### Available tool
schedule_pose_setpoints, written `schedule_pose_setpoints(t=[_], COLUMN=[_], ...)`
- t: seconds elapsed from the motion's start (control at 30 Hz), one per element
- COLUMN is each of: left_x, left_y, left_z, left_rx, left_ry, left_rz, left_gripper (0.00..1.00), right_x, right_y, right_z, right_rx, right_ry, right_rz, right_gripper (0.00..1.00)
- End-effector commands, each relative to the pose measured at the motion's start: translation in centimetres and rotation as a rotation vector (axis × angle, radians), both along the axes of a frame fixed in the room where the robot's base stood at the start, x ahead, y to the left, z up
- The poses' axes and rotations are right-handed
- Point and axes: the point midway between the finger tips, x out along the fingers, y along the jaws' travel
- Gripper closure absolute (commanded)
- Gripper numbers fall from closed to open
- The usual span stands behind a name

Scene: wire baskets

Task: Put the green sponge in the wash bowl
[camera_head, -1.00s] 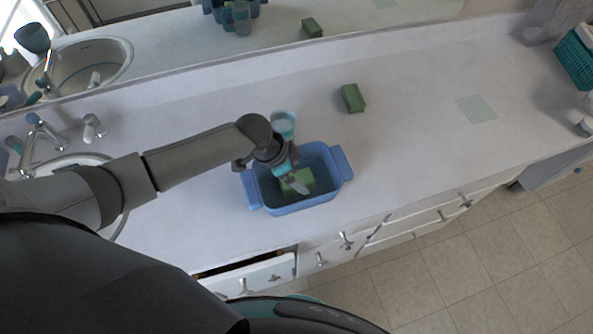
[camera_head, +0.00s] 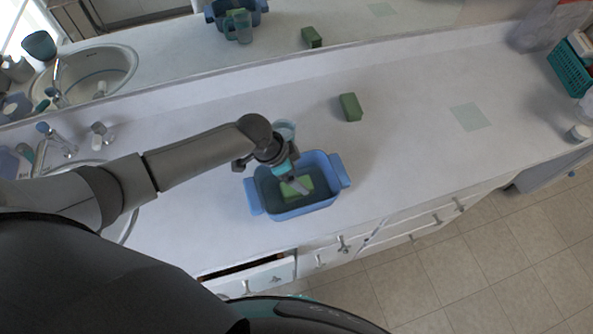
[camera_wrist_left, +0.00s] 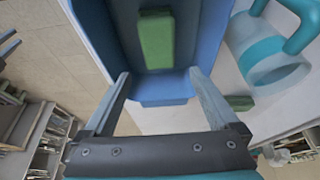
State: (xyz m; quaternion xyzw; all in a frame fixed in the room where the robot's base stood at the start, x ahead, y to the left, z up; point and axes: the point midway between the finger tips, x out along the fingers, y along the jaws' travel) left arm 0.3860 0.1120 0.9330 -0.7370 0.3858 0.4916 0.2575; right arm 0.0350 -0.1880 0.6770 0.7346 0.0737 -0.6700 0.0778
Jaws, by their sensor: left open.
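A green sponge (camera_head: 303,184) lies flat on the floor of the blue wash bowl (camera_head: 320,208), which stands on the counter. In the left wrist view the sponge (camera_wrist_left: 156,40) lies inside the bowl (camera_wrist_left: 202,40), beyond my fingers. My left gripper (camera_head: 299,186) is over the bowl, its fingers pointing down towards the sponge. In the wrist view the left gripper (camera_wrist_left: 160,82) is open, with nothing held between its fingers. A second green block (camera_head: 350,107) lies on the counter behind and right of the bowl. My right gripper is not in view.
A teal-and-clear cup (camera_head: 285,129) stands just behind the bowl. A sink with a faucet (camera_head: 60,142) is at the left, partly behind my arm. A teal basket (camera_head: 570,70) is at the far right. The counter right of the bowl is mostly clear; a drawer (camera_head: 262,276) below is slightly open.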

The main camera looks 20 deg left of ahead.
Motion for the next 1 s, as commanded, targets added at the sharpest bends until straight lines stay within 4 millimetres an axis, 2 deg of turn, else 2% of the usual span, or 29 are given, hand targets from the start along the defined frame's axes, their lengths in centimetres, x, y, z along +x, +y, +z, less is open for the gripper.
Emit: schedule_pose_setpoints(t=[0.5,1.0], left_x=[0.0,-0.1], left_y=[0.0,0.2], left_z=[2.2,2.7], left_rx=[0.000,0.000], left_ry=[0.000,-0.002], left_rz=[0.000,-0.001], left_gripper=[0.06,0.06], right_x=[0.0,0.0], right_y=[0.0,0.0], right_z=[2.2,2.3], right_rx=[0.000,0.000], right_ry=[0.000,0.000], right_rz=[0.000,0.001], right_gripper=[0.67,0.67])
